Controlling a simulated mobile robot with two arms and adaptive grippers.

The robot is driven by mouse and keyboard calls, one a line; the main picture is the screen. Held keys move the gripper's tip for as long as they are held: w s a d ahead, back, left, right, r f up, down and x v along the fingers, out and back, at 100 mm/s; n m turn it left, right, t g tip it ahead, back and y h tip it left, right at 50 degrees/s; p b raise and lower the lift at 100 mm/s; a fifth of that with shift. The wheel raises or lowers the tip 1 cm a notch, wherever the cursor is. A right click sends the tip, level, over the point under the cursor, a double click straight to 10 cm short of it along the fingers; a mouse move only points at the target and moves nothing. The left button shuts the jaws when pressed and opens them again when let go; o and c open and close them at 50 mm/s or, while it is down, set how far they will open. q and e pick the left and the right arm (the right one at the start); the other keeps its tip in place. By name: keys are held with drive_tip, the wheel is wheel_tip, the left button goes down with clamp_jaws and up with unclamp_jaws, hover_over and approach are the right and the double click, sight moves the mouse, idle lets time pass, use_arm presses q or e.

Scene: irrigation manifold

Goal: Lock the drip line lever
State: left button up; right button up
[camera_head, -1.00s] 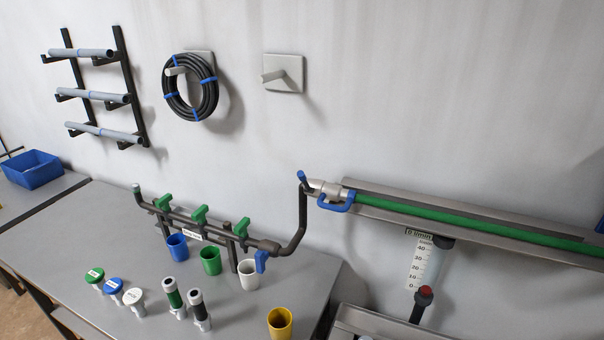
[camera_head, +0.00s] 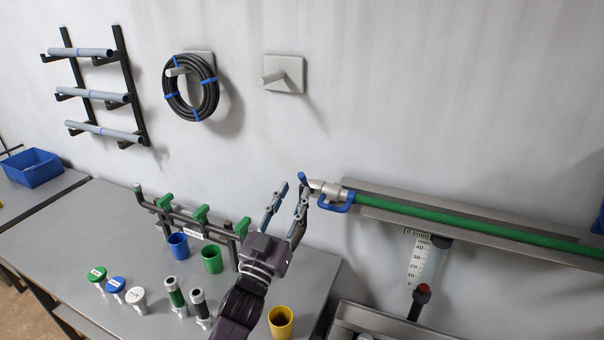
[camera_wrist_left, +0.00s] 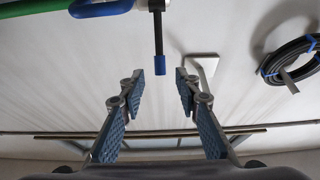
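The drip line lever, a dark bar with a blue tip (camera_head: 302,177), sticks up from the grey coupling (camera_head: 330,190) at the left end of the green drip line (camera_head: 450,219). A blue loop handle (camera_head: 337,206) hangs below the coupling. My left gripper (camera_head: 294,188) is open and empty, its fingertips just left of and below the lever tip. In the left wrist view, the lever's blue tip (camera_wrist_left: 162,78) appears between the open fingertips (camera_wrist_left: 160,74), seemingly not touched; depth is unclear. My right gripper is not in view.
My left arm passes over the bench and hides the manifold's right end. A manifold with green valves (camera_head: 201,214), a blue cup (camera_head: 178,246), a green cup (camera_head: 212,259) and a yellow cup (camera_head: 281,322) stand nearby. A metal rail (camera_head: 400,205) backs the drip line.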

sight(302, 176)
use_arm(q)
drive_tip(key=p+x, duration=0.2)
drive_tip(key=x, duration=0.4)
drive_tip(key=shift+w, duration=0.2)
drive_tip(key=shift+c, duration=0.5)
clamp_jaws()
